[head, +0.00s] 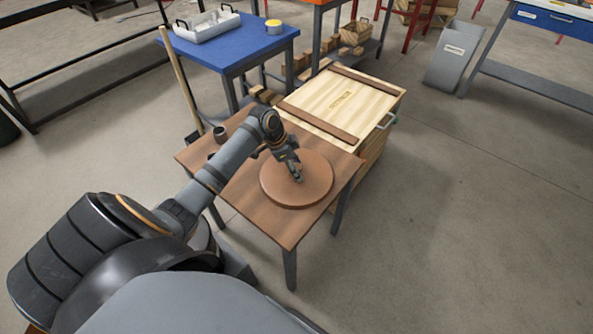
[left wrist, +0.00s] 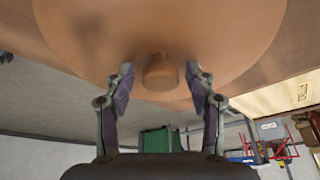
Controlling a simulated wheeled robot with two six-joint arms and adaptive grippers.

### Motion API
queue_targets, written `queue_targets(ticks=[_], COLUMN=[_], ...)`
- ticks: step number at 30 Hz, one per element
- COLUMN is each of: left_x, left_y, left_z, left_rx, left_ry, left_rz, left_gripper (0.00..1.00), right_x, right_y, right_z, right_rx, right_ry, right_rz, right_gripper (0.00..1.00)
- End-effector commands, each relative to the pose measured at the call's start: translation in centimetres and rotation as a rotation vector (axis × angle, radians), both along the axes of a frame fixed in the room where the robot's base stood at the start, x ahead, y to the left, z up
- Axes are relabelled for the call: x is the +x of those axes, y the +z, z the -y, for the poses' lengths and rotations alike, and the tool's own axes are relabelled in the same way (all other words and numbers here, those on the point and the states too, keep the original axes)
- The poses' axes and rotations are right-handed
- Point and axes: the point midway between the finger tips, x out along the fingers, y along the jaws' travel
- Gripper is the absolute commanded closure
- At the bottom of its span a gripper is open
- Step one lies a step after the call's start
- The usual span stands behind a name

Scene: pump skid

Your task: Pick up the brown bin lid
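The brown bin lid (head: 308,188) is a round disc lying flat on a brown wooden table (head: 270,219). In the left wrist view the lid (left wrist: 160,30) fills the upper part, and its round knob (left wrist: 160,71) stands out between my fingers. My left gripper (head: 297,177) is over the lid's middle and hides the knob in the head view. In the left wrist view my left gripper (left wrist: 160,76) is open, with one finger on each side of the knob and a gap on both sides. My right gripper is in neither view.
A wooden crate (head: 338,101) with brown battens stands just behind the table. A small dark cup (head: 220,134) is on the table's left part. A blue table (head: 226,48) with a white tray (head: 207,25) is farther back. The floor at right is clear.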

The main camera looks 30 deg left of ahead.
Motion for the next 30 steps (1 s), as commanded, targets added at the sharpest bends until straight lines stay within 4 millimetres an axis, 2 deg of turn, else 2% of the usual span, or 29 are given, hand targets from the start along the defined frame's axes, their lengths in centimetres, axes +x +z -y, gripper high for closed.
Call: queue_targets(ticks=[1, 11, 19, 23, 27, 30], left_x=[0.0, 0.0, 0.0, 0.0, 0.1, -1.9], left_y=[0.0, 0.0, 0.2, 1.1, 3.6, 6.0], left_z=[0.0, 0.0, 0.0, -0.1, -0.1, -1.4], left_rx=[0.0, 0.0, 0.001, 0.001, 0.002, 0.013], left_ry=[0.0, 0.0, 0.0, -0.001, -0.001, -0.002], left_rz=[0.0, 0.0, 0.001, 0.001, 0.004, -0.001], left_gripper=[0.56, 1.0, 1.0, 1.0, 1.0, 1.0], right_x=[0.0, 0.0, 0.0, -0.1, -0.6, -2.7], right_y=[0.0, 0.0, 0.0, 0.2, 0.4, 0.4], right_z=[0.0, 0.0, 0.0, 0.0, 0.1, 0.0], right_rx=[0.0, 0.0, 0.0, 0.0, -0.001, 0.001], right_ry=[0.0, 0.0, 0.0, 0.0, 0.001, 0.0], right_rz=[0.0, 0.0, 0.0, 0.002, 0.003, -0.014], right_gripper=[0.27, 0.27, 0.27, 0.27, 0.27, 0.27])
